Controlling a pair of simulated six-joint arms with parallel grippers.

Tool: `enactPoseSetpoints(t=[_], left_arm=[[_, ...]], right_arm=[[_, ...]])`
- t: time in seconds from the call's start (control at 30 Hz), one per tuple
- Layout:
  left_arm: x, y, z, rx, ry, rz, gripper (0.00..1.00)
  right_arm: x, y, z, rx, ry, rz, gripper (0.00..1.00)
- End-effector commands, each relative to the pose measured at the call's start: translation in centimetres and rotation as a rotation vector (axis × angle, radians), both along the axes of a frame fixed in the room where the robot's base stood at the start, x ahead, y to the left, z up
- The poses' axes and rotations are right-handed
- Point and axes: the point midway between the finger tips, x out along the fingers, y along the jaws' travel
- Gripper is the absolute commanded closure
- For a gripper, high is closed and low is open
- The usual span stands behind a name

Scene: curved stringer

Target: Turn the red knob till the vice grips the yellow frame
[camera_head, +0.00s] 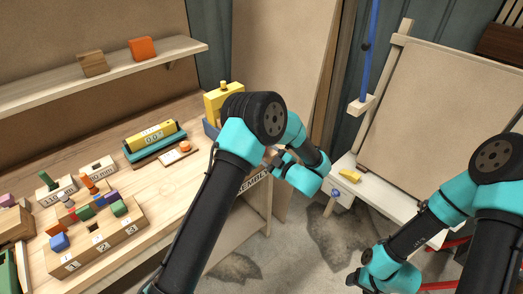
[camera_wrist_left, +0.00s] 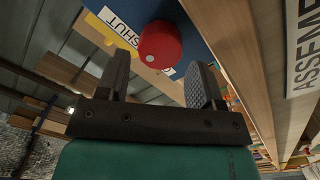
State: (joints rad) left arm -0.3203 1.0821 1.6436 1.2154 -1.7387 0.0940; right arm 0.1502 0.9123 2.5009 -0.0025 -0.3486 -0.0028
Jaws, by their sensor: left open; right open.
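The red knob (camera_wrist_left: 160,45) is round and sits on the blue vice body (camera_wrist_left: 130,10), beside a white label (camera_wrist_left: 121,27) reading SHUT. In the left wrist view my left gripper (camera_wrist_left: 160,80) is open, its two fingers either side of and just short of the knob; no contact is visible. In the head view the yellow frame (camera_head: 212,102) stands upright at the blue vice (camera_head: 209,128), partly behind my left arm. The knob is hidden there, and so are my left fingertips. My right gripper (camera_head: 353,279) is low at right, small, open and away from the vice.
A yellow gauge (camera_head: 150,135) reading 0.0, an orange button (camera_head: 185,146) and a numbered block rack (camera_head: 100,245) are on the wooden bench. A white side table (camera_head: 385,205) with a yellow piece (camera_head: 350,175) stands right. The floor between is clear.

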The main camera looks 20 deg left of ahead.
Motion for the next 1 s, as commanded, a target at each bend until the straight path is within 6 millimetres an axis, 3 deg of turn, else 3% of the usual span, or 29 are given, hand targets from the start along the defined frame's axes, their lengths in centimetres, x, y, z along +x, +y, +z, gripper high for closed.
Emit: enactPoseSetpoints(t=[0.1,0.3,0.67,1.0], left_arm=[[1.0,1.8,0.0,0.0,0.0,0.003,0.39],[2.1,3.5,0.0,0.001,0.0,0.001,0.39],[2.3,3.8,0.0,0.001,0.001,0.0,0.39],[2.3,3.8,0.0,0.001,0.001,0.0,0.72]], right_arm=[[0.0,0.0,0.0,0.0,0.0,0.0,0.39],[0.0,0.0,0.0,0.0,0.0,0.0,0.39],[0.0,0.0,0.0,0.0,0.0,0.0,0.39],[0.0,0.0,0.0,0.0,0.0,0.0,0.39]])
